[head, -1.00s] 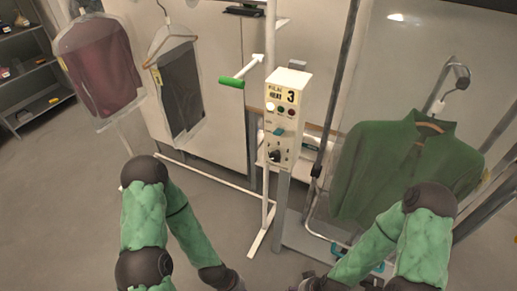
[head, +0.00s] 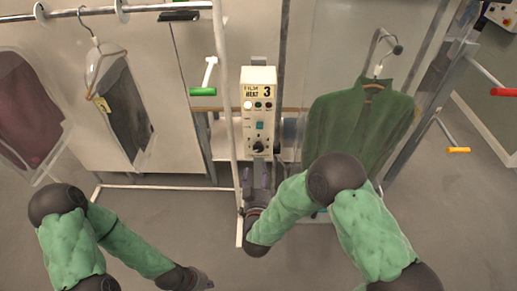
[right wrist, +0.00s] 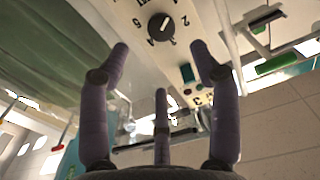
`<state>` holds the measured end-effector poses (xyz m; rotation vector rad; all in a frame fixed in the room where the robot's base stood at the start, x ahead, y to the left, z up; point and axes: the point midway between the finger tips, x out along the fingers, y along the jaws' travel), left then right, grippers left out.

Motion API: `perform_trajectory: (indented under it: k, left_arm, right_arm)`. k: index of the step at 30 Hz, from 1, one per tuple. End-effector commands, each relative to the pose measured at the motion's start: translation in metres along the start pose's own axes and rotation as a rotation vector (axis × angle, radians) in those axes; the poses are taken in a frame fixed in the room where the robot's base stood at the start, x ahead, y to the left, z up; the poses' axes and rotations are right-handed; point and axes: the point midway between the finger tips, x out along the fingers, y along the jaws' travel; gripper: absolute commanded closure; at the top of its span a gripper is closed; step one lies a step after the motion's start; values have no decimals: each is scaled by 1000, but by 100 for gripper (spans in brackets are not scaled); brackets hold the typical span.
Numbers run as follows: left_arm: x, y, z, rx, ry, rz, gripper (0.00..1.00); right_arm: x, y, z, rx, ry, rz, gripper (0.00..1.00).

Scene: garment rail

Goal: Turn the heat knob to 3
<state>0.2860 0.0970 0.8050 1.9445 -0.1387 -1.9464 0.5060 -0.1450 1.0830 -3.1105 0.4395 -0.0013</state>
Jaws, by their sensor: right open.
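The heat knob (head: 258,147) is a round black dial low on the front of the white control box (head: 260,78), whose label reads "FILM HEAT 3". In the right wrist view the knob (right wrist: 160,27) has a pale pointer line and figures around it; I cannot surely read its setting. My right gripper (head: 257,170) is just below the knob in the head view. In the right wrist view the right gripper (right wrist: 159,50) is open and empty, its fingers apart from the knob. My left gripper (head: 204,281) is low in the head view, its fingers too unclear to judge.
Small lamps and a teal switch (head: 260,125) sit above the knob. A green jacket (head: 358,125) hangs at right. Bagged garments (head: 125,105) hang from a rail (head: 155,9) at left. A white upright post stands just left of the box, with a green-ended handle (head: 202,91) nearby.

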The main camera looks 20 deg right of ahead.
Motion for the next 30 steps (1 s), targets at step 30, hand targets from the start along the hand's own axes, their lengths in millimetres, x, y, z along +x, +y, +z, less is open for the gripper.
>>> perform_trajectory:
  k: [30]
  left_arm:
    - [3, -1, 0, -1, 1, 0, 100]
  right_arm:
    - [105, 0, 1, 0, -2, -1, 37]
